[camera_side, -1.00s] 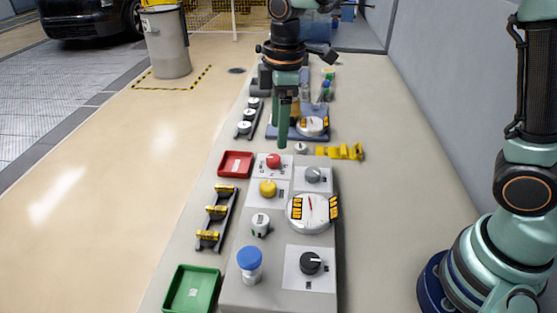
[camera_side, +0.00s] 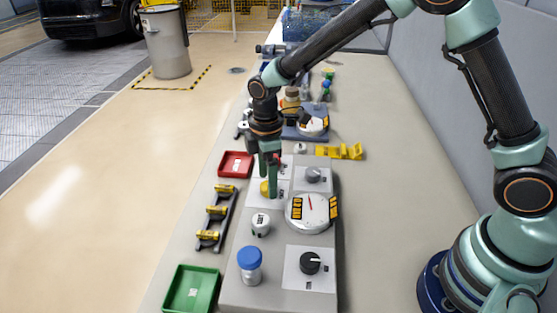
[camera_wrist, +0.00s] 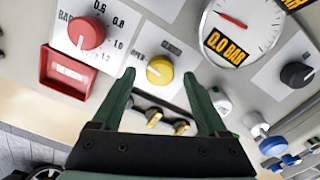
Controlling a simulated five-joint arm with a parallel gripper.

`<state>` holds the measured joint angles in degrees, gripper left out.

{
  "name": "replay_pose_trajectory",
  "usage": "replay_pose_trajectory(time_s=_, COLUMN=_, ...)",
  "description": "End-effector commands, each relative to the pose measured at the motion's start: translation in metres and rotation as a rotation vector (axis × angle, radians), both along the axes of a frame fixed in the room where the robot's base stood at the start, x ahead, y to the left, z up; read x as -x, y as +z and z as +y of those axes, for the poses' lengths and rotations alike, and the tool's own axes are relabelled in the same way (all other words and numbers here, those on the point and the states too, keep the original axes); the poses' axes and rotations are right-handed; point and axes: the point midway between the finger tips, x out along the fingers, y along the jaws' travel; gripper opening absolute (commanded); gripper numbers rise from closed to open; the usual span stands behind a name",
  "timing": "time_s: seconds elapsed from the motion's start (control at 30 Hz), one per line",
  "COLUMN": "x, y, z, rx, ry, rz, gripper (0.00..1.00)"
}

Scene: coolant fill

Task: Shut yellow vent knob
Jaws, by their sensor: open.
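The yellow vent knob (camera_wrist: 159,70) sits on its pale plate in the wrist view, between the tips of my open fingers. A small pale mark shows on its face, but its setting is hard to tell. In the side view the yellow knob (camera_side: 265,187) is partly hidden by my gripper (camera_side: 270,183), which points down at it. The fingers in the wrist view (camera_wrist: 158,78) are apart, one on each side of the knob; contact cannot be told.
The red knob (camera_wrist: 86,33) is left of it, above the red tray (camera_wrist: 66,72). The black knob (camera_wrist: 296,74) is right.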

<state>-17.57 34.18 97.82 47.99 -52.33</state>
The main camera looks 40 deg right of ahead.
Motion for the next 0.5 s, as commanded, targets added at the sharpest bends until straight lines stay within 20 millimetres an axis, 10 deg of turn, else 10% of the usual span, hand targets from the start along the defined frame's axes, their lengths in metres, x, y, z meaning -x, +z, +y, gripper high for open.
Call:
replay_pose_trajectory(time_s=0.47, x=0.0003, y=-0.0140, z=-0.0001, rx=0.000, ry=0.000, rz=0.000, gripper=0.77)
replay_pose_trajectory(time_s=0.5, x=0.0003, y=-0.0139, z=-0.0001, rx=0.000, ry=0.000, rz=0.000, gripper=0.61)
